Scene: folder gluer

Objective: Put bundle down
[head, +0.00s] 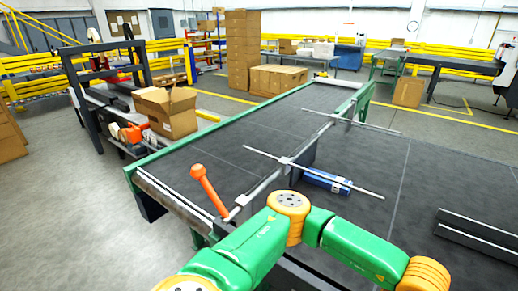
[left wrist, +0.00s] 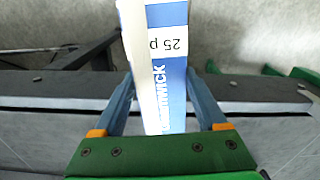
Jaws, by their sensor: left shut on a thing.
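The bundle (left wrist: 162,60) fills the top middle of the left wrist view. It is a white and blue pack with a label reading "25 p" and part of a brand name. The two blue-grey fingers of my left gripper (left wrist: 165,100) stand on either side of it and are shut on it. A grey surface (left wrist: 50,118) with bolts lies below, with concrete floor beyond. In the head view my green left arm crosses the bottom, and its gripper is out of frame. My right gripper is in neither view.
The dark belt table (head: 215,135) runs away from me. Thin metal rods (head: 345,183), an orange-handled lever (head: 207,188) and a blue object (head: 325,182) are on it. A grey rail (head: 480,235) is at right. An open carton (head: 167,110) stands at left.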

